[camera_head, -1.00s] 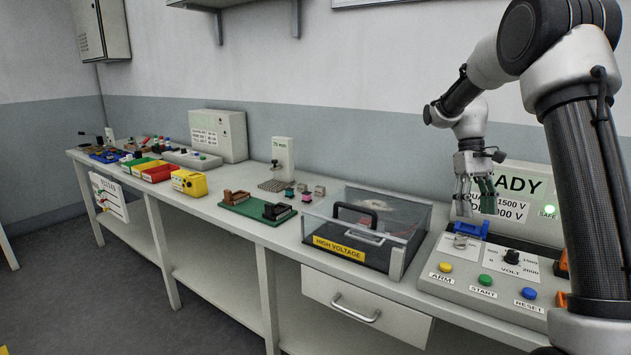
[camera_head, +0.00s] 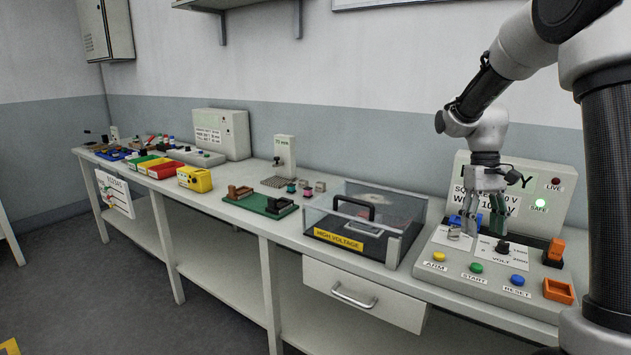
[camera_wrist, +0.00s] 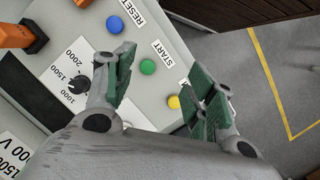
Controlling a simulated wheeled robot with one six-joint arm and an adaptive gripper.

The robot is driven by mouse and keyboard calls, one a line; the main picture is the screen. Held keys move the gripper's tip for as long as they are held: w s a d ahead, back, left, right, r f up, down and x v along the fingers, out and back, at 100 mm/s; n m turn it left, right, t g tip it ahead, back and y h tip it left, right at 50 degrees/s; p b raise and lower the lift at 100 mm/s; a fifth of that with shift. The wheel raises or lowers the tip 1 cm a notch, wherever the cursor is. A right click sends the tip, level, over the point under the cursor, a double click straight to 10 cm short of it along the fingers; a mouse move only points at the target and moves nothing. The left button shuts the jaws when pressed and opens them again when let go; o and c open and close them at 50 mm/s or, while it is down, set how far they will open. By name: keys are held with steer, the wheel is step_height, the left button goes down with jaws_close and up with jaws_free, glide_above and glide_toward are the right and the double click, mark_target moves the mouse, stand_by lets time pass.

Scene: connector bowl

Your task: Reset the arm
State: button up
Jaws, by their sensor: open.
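My gripper (camera_head: 484,216) is open and empty, pointing down above the control panel (camera_head: 428,282) at the right end of the bench. Its green-padded fingers (camera_wrist: 160,95) are spread apart in the wrist view. On the panel are a yellow ARM button (camera_head: 438,256), a green START button (camera_head: 476,268) and a blue RESET button (camera_head: 517,280). The START button (camera_wrist: 147,67) shows between the fingertips in the wrist view, and the RESET button (camera_wrist: 114,25) lies above it. A black VOLT knob (camera_head: 502,247) sits behind the buttons. My fingers partly hide the display and a blue part.
The display box (camera_head: 552,192) behind the panel has its green SAFE lamp (camera_head: 540,204) lit. An orange holder (camera_head: 558,290) and an orange-black part (camera_head: 554,252) stand at the panel's right. A clear-lidded HIGH VOLTAGE box (camera_head: 345,240) stands at its left, with a green board (camera_head: 245,203) beyond.

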steer(key=s+a+r+t, duration=0.1)
steer(key=s+r+t, duration=0.2)
steer(key=s, duration=0.8)
steer(key=s+a+r+t, duration=0.2)
steer(key=s+r+t, duration=0.2)
steer(key=s, duration=0.7)
step_height(320, 180, up, 2)
steer(key=shift+s+r+m, duration=0.15)
steer(key=shift+s+m, duration=0.15)
steer(key=shift+s, duration=0.05)
stand_by(0.3)
